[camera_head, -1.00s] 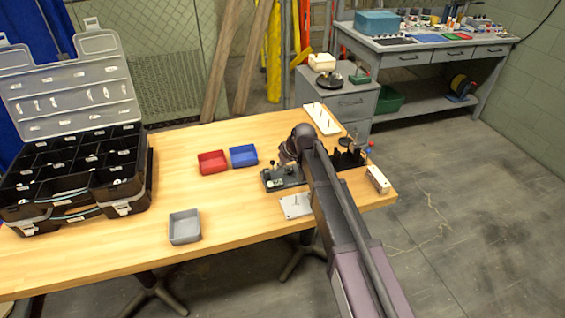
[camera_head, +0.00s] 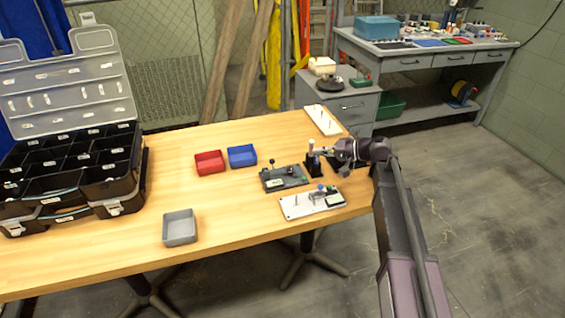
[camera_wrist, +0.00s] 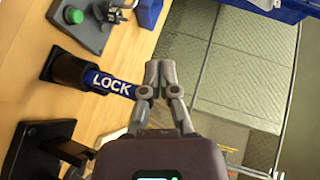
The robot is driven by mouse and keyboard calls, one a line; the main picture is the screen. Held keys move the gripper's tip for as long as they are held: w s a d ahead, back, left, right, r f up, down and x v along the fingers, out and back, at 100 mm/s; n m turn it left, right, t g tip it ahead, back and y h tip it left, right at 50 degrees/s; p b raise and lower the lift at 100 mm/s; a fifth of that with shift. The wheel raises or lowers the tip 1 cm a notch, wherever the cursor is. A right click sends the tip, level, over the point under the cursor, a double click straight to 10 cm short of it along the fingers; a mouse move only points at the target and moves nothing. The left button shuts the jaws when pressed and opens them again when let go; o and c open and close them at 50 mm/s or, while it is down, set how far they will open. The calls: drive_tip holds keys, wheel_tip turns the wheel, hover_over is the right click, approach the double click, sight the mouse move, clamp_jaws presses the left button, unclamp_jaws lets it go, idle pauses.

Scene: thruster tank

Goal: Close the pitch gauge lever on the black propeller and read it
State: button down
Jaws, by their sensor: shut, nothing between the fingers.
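A blue lever marked LOCK (camera_wrist: 112,82) shows in the wrist view, reaching right from a round black post (camera_wrist: 65,68). My gripper (camera_wrist: 160,68) is shut and empty at the lever's free end; I cannot tell whether they touch. In the head view my gripper (camera_head: 337,151) is low over the table's right end, beside a dark fixture with a pale upright part (camera_head: 312,158). A black stand (camera_wrist: 42,148) is at the wrist view's lower left. I cannot make out the black propeller or a gauge reading.
A grey plate with small fittings (camera_head: 285,178) and a white plate with a gauge-like device (camera_head: 312,204) lie close by. Red (camera_head: 209,162), blue (camera_head: 242,155) and grey (camera_head: 179,228) trays and a black organiser (camera_head: 75,175) stand left. The table's middle is clear.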

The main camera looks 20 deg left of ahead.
drive_tip(key=shift+w+d+r, duration=0.1)
drive_tip(key=shift+d+r, duration=0.15)
drive_tip(key=shift+d, duration=0.1)
drive_tip(key=shift+a, duration=0.1)
drive_tip(key=b, duration=0.3)
hover_over(286, 173)
drive_tip(key=w+d, duration=0.1)
drive_tip(key=w, duration=0.1)
wheel_tip(286, 173, down, 3)
drive_tip(key=shift+r, duration=0.1)
drive_tip(key=shift+s+a+f, duration=0.2)
drive_tip(key=shift+s+a, duration=0.05)
drive_tip(key=shift+s, duration=0.25)
drive_tip(key=shift+s+a+f, duration=0.15)
drive_tip(key=shift+s+a, duration=0.1)
drive_tip(key=shift+s, duration=0.25)
drive_tip(key=shift+s+a+f+b, duration=0.15)
drive_tip(key=shift+s+a+b, duration=0.25)
drive_tip(key=shift+s+a, duration=0.15)
drive_tip(key=shift+d, duration=0.1)
